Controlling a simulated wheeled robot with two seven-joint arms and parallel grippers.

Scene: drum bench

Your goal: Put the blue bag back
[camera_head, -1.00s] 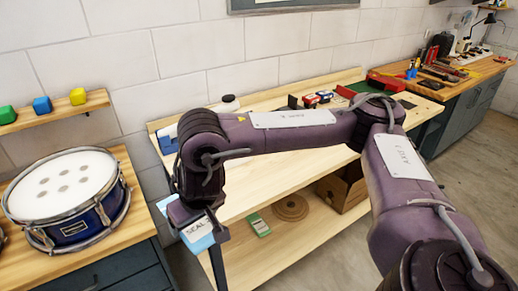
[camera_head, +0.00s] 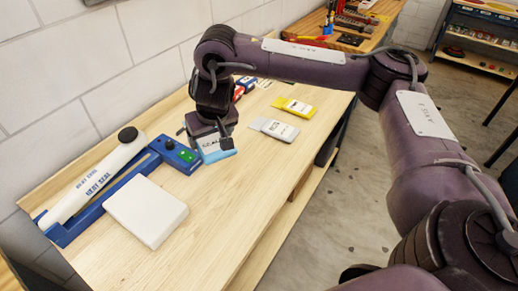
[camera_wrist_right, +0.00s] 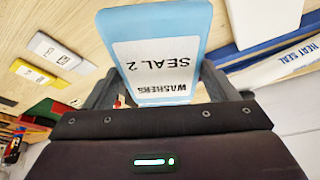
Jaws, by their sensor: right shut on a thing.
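The blue bag (camera_head: 217,156) has a white label reading SEAL 2 WASHERS. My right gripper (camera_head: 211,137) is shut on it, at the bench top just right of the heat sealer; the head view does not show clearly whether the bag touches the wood. In the right wrist view the blue bag (camera_wrist_right: 200,20) stands out between the two fingers. A grey bag (camera_head: 274,128) and a yellow bag (camera_head: 294,107) lie flat to the right of the gripper. My left gripper is not in view.
The blue and white heat sealer (camera_head: 97,186) lies along the wall side of the wooden bench (camera_head: 215,215). A white slab (camera_head: 146,211) lies in front of it. Small red and blue boxes (camera_head: 243,84) sit behind my arm. The near right bench top is clear.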

